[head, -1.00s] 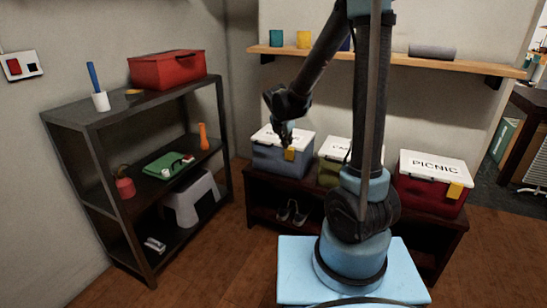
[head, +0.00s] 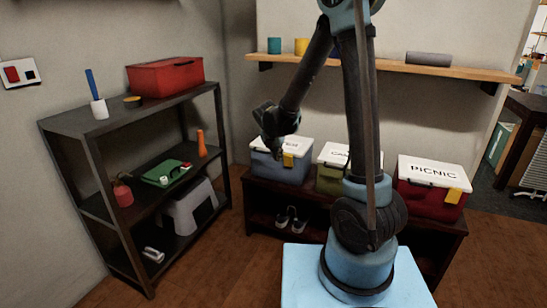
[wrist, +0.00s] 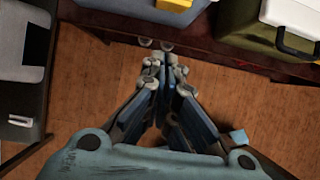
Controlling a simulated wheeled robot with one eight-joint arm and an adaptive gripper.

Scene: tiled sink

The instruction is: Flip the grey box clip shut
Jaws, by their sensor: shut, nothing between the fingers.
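The grey box (head: 278,171) has a bluish-grey body and a white lid with dark lettering. It stands at the left end of the dark bench. Its yellow clip (head: 288,160) is on the front; I cannot tell whether it is fully closed. In the wrist view the grey box (wrist: 130,11) shows only partly at the top edge, with the yellow clip (wrist: 174,4). My gripper (head: 274,152) is shut and empty, near the box's left part, and covers some of the lid. In the wrist view its fingertips (wrist: 160,58) are together, apart from the clip.
A green box (head: 330,180) and a red box (head: 428,203) marked PICNIC stand further right on the bench (head: 345,215). Shoes (head: 291,219) sit beneath. A dark shelf unit (head: 90,152) stands at left. A wooden wall shelf (head: 385,62) runs above. Floor in front is clear.

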